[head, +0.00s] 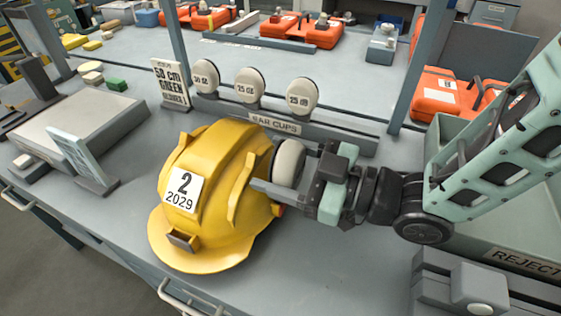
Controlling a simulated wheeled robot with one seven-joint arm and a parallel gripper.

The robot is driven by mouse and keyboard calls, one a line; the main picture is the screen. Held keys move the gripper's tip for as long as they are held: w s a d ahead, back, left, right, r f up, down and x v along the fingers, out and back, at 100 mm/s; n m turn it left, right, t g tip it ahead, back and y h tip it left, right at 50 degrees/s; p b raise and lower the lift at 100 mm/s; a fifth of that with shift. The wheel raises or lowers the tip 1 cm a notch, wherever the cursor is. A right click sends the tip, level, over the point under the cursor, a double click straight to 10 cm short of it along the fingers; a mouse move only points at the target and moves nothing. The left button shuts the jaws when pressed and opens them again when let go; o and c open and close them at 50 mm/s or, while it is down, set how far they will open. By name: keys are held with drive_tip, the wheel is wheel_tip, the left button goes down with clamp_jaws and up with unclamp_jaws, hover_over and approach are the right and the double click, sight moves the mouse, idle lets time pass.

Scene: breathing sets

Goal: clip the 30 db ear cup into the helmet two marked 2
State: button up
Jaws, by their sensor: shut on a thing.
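The yellow helmet (215,175) lies on the bench, marked 2 and 2029 on a white label (182,191). My gripper (286,180) is at the helmet's right side, shut on a cream ear cup (289,163). The cup is beside the helmet shell, close to it or touching; I cannot tell whether it sits in the slot. Its number does not show. The gripper's fingers partly cover the helmet's right side.
Several ear cups (249,86) stand in a rack labelled EAR CUPS (275,124) behind the helmet. A REJECT bin (500,245) is at right, and a grey scale-like plate (80,130) at left.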

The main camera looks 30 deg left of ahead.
sight(300, 176)
drive_tip(key=shift+f+b, duration=0.45)
drive_tip(key=shift+f, duration=0.15)
drive_tip(key=o, duration=1.1)
drive_tip(key=d, duration=0.5)
drive_tip(key=d+b, duration=0.1)
drive_tip(key=d, duration=0.1)
drive_tip(key=shift+w+d, duration=0.25)
drive_tip(key=shift+w, duration=0.15)
